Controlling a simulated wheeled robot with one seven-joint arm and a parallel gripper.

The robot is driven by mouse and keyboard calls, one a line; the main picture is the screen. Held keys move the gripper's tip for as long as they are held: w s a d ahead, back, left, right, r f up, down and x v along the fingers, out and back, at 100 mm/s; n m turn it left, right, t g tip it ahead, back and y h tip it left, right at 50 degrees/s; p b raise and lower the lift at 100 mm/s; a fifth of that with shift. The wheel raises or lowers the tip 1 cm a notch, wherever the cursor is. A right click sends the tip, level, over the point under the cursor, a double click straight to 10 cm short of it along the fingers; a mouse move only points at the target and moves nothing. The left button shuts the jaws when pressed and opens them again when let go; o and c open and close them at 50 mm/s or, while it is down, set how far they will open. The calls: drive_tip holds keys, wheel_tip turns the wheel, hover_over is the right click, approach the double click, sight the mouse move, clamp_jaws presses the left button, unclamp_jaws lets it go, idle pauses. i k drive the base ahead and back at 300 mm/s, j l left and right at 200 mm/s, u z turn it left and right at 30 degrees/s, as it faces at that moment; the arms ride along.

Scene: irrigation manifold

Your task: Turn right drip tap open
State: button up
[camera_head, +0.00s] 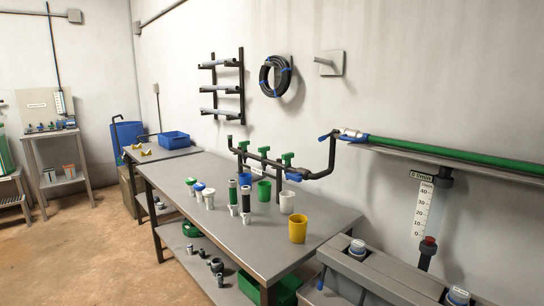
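The black irrigation manifold (312,175) runs along the wall side of the grey workbench, with several green taps on it. The right drip tap (288,158) is green and stands at the right end of the row, near a blue fitting (293,177). A middle tap (264,151) and a left tap (243,145) stand to its left. I cannot tell from this small view how far each handle is turned. A white cup (286,202) stands below the right tap, and a green cup (264,190) stands to its left. My gripper is not in view.
A yellow cup (298,230) stands near the workbench's (230,228) right end. Several small bottles and dark cylinders (233,194) stand in front of the manifold. A grey unit (375,270) adjoins at right. The floor (100,250) at left is clear.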

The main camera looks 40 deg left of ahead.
sight(287, 158)
drive_tip(key=u, duration=1.45)
drive_tip(key=i+j+z, duration=0.25)
drive_tip(key=i+j, duration=0.3)
drive_tip(key=j, duration=0.15)
